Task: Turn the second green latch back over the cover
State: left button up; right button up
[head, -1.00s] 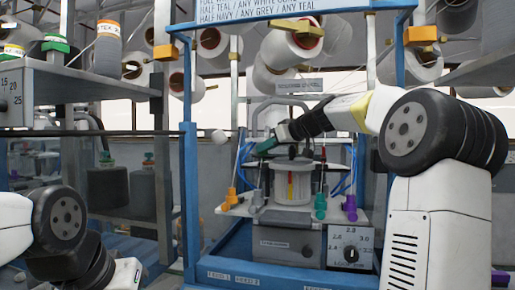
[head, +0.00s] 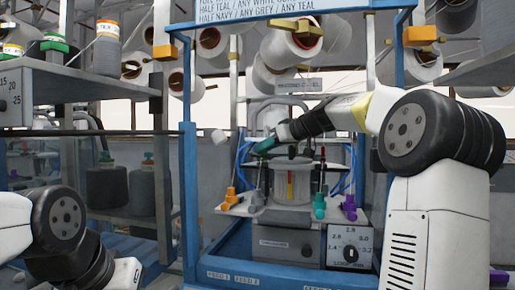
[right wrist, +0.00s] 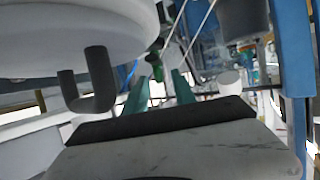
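The knitting machine's round white drum (head: 292,190) stands inside the blue frame, with a grey round top (head: 293,165) that may be the cover. My right gripper (head: 264,145) is above and behind its left side, its green fingers pointing left. In the right wrist view the two green fingers (right wrist: 160,92) are apart. A small green part (right wrist: 155,62), possibly a latch, shows beyond the gap; I cannot tell whether it touches them. A large pale round part (right wrist: 70,35) with a dark hooked bar (right wrist: 92,82) is close by on the left. No second latch is clearly identifiable. My left gripper is out of view.
Blue posts (head: 189,200) stand on both sides of the machine. Orange (head: 231,197), teal (head: 319,205) and purple (head: 349,207) pieces line its front, beside a dial panel (head: 350,246). Thin yarns cross near my right fingers. A shelf (head: 70,88) with cones is at left.

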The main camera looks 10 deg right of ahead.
jog(key=v, duration=0.7)
jog(key=shift+s+d+r, duration=0.1)
jog(key=shift+s+d, duration=0.15)
jog(key=shift+w+a+r, duration=0.15)
jog(key=shift+a, duration=0.1)
jog(key=x, duration=0.7)
jog(key=shift+w+a, duration=0.2)
jog(key=shift+w, duration=0.1)
grip_shut()
